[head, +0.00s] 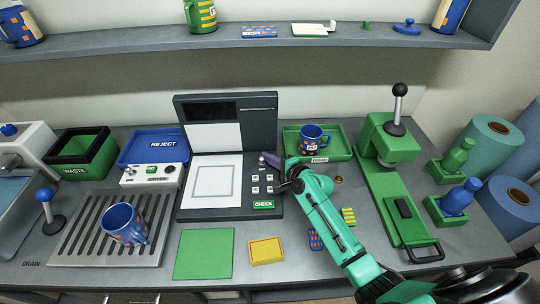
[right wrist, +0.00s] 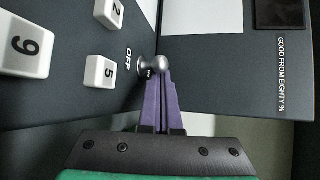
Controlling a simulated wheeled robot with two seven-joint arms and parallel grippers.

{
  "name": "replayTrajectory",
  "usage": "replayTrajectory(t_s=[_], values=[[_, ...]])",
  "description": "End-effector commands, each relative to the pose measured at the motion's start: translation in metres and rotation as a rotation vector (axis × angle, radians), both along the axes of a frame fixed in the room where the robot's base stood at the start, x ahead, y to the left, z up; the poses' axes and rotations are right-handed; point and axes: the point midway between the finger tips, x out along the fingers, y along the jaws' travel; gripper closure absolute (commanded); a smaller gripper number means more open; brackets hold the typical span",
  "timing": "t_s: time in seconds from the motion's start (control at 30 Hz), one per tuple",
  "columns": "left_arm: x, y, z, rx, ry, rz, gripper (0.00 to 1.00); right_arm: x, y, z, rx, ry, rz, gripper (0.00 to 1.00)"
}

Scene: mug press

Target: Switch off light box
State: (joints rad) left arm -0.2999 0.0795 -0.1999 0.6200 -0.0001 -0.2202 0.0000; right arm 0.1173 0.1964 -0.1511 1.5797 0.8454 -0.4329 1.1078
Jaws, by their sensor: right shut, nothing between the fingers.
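The light box (head: 181,200) is a dark grey unit with an upright back and a flat base. It has a white pad (head: 212,185) with a square outline, number keys and a green CHECK key (head: 263,205). Its switch (right wrist: 155,64) is a small silver lever beside the words OFF and ON in the right wrist view. My right gripper (head: 268,158) reaches the right side of the box. Its purple fingers (right wrist: 160,95) are shut and empty, with their tips right at the lever. Whether they touch it I cannot tell. My left gripper is not in view.
A green tray (head: 340,151) with a blue mug (head: 312,136) stands right of the box, beside a green press (head: 390,140). Another blue mug (head: 123,224) stands on the drain grid (head: 80,243).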

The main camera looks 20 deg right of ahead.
Motion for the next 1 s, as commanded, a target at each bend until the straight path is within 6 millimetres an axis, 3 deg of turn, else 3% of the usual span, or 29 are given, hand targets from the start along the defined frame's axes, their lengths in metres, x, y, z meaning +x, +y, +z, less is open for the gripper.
replayTrajectory(t_s=[0.17,0.5,0.7,1.0], values=[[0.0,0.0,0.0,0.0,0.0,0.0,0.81,-0.014,-0.006,0.003,0.001,0.001,0.001,1.0],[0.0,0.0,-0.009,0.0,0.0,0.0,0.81,-0.087,-0.037,0.02,-0.002,0.003,0.001,1.0],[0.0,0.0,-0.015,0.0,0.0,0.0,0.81,-0.121,-0.052,0.031,-0.001,0.002,0.0,1.0],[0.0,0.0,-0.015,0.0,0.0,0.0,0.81,-0.13,-0.056,0.036,0.001,0.0,0.001,1.0]])
